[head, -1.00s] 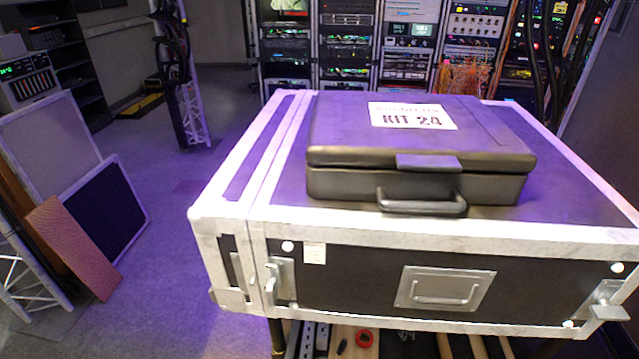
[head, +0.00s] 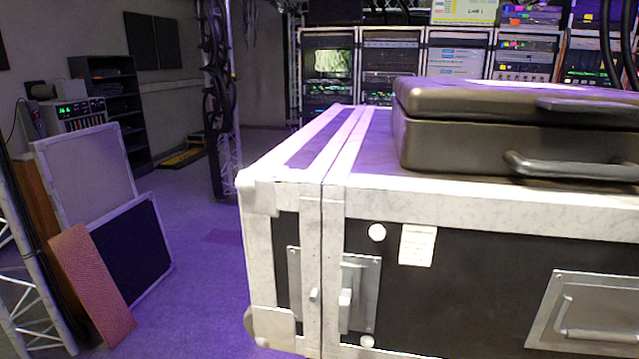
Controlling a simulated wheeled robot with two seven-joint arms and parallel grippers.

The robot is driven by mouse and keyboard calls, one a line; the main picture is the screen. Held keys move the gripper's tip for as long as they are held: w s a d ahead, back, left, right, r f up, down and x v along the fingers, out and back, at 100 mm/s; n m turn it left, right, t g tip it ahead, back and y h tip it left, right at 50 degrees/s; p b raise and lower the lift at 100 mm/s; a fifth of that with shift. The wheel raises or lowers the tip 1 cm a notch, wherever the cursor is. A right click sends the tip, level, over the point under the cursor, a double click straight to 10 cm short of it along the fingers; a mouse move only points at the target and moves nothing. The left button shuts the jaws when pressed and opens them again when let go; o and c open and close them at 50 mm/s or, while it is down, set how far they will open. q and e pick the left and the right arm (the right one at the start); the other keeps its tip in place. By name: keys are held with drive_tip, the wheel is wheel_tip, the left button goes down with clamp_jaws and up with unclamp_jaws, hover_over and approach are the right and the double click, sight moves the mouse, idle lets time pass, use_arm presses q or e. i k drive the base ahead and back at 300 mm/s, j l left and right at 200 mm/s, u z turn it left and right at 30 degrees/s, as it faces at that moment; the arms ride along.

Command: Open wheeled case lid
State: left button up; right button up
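The large flight case (head: 480,212) has black panels and pale metal edging, and fills the right and lower part of the head view. Its left latch (head: 345,295) sits on the front face beside a vertical seam near the left corner. A recessed handle plate (head: 590,315) shows at the lower right, cut by the frame edge. A dark hard case (head: 500,145) with a front handle lies closed on top of the flight case; its right part is out of frame. Neither of my grippers is in view.
Equipment racks (head: 455,60) stand behind the case. On the left, panels (head: 85,165) and a reddish board (head: 90,285) lean near a truss (head: 20,250). The floor (head: 200,270) between them and the case is clear.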

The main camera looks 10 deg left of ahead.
sight(281, 196)
drive_tip(key=i+j+z, duration=0.25)
drive_tip(key=j, duration=0.65)
drive_tip(key=j+z, duration=0.2)
drive_tip(key=j, duration=0.65)
drive_tip(key=k, duration=0.05)
